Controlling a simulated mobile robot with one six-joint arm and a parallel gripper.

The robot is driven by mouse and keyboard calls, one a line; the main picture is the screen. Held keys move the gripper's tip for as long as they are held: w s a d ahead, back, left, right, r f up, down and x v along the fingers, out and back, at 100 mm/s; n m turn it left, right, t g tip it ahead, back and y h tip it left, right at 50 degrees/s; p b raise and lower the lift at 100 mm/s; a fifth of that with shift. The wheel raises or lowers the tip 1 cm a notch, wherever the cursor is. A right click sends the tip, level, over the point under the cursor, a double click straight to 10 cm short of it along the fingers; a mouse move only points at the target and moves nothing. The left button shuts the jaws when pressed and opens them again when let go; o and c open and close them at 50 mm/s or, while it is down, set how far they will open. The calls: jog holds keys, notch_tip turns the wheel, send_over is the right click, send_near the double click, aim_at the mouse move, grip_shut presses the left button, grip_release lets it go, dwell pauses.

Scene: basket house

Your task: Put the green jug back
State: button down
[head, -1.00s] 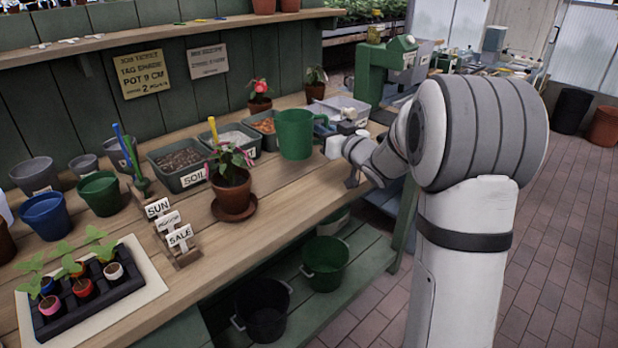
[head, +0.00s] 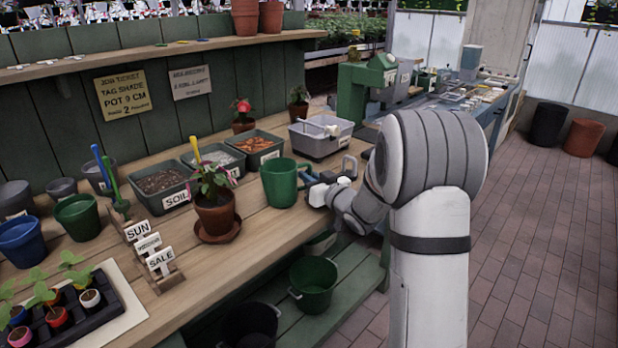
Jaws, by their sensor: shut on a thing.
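The green jug (head: 279,184) is upright near the front right of the wooden bench, just right of the potted flower. My gripper (head: 305,176) is at the jug's right side, shut on it at the handle side. The fingers are small and partly hidden by the jug and my wrist. The jug's base is at or very close to the bench top; I cannot tell whether it touches.
A potted flower (head: 214,207) on a saucer stands left of the jug. Behind are bins of soil (head: 163,186) and other material, and a grey caddy (head: 321,137). Label signs (head: 148,247) stand at the front. A green press (head: 366,95) is at the back right.

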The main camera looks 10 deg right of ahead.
jog(key=c, duration=1.5)
grip_release()
jog(key=shift+r, duration=0.1)
jog(key=s+d+f+m+g+h, duration=0.1)
jog(key=s+d+m+g+h, duration=0.1)
jog(key=s+d+h, duration=0.35)
jog(key=s+d+m+g+h, duration=0.1)
jog(key=s+d+g+h, duration=0.1)
jog(key=s, duration=0.7)
jog(key=s+a+f+g, duration=0.1)
jog(key=s+a+g, duration=0.1)
jog(key=s, duration=0.6)
jog(key=s+a+f+m+g, duration=0.1)
jog(key=s+a+g, duration=0.2)
jog(key=s+g, duration=0.2)
jog(key=s+a+f+g, duration=0.1)
jog(key=s+a+g, duration=0.1)
jog(key=s, duration=0.9)
jog(key=shift+s+a+f+g+p, duration=0.3)
jog(key=shift+s+g+p, duration=0.1)
jog(key=shift+g, duration=0.4)
